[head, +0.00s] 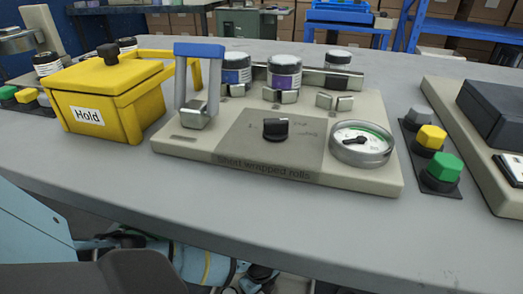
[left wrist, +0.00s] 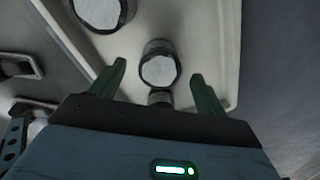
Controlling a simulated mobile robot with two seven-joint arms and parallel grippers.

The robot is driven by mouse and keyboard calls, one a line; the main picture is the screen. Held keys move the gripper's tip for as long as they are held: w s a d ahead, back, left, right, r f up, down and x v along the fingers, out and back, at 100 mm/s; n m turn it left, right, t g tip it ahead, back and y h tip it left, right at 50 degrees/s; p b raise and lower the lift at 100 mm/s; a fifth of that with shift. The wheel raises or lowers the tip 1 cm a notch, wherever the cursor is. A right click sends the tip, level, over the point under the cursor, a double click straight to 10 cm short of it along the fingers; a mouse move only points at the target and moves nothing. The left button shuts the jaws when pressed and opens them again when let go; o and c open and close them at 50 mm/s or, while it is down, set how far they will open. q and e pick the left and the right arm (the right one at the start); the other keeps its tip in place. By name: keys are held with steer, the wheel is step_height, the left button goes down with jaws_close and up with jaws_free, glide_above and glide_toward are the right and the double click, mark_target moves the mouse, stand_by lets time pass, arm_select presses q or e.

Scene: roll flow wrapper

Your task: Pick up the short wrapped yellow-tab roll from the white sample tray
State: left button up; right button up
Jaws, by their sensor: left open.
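In the left wrist view my left gripper (left wrist: 158,71) is open, with one green finger on each side of a short, dark-sided roll with a pale round top (left wrist: 159,69). Clear gaps show between the roll and both fingers, and I cannot tell their relative heights. The roll stands on a pale tray-like surface (left wrist: 205,45). A larger pale-topped roll (left wrist: 100,12) is cut off at the upper left. A small dark round part (left wrist: 160,98) lies between the first roll and the gripper body. No yellow tab is visible. Neither gripper shows in the head view.
The grey table's front strip (head: 300,205) is clear.

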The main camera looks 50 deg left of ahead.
arm_select(q)
steer(key=f+b, duration=0.1)
steer(key=f, duration=0.2)
steer(key=f+b, duration=0.1)
steer(key=shift+d+f+b, duration=0.3)
steer(key=shift+f+b, duration=0.05)
steer(key=shift+f, duration=0.2)
steer(key=shift+c, duration=0.3)
steer(key=c, duration=1.1)
steer(key=shift+o, duration=0.2)
steer(key=shift+r, duration=0.1)
